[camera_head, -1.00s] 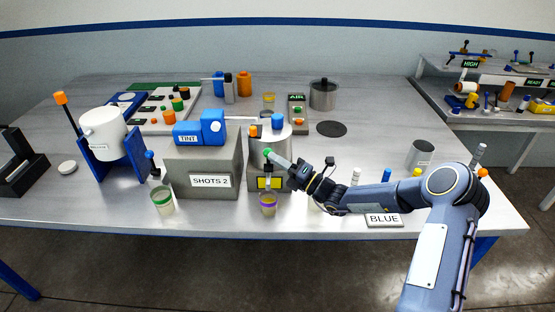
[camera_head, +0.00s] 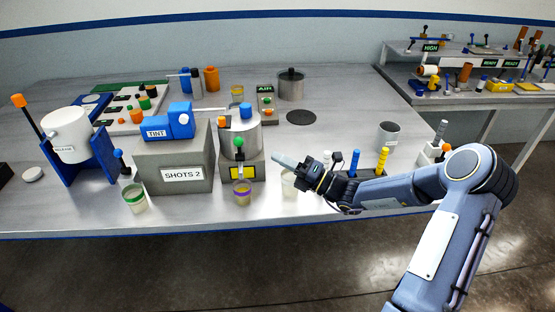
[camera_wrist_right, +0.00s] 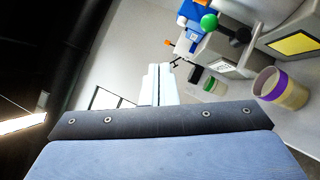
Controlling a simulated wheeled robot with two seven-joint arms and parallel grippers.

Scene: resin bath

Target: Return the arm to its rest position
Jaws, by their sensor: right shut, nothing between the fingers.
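My right arm comes in from the right in the head view. Its gripper (camera_head: 283,161) is shut and empty, above the front of the table and right of the silver dispenser (camera_head: 241,133). In the right wrist view my shut gripper fingers (camera_wrist_right: 158,84) point away with nothing between them. A cup with a purple band (camera_head: 242,192) stands below the dispenser's green-knobbed lever, left of the gripper; it also shows in the wrist view (camera_wrist_right: 283,89). A pale cup (camera_head: 289,183) stands just below the gripper, partly hidden by the arm. My left gripper is not in view.
The SHOTS 2 box (camera_head: 183,174) carries the blue TINT unit (camera_head: 168,124). A green-banded cup (camera_head: 135,198) stands in front. Coloured sticks (camera_head: 383,160) stand behind my right forearm, near a grey cup (camera_head: 389,134). The table (camera_head: 340,88) is clear at the back right.

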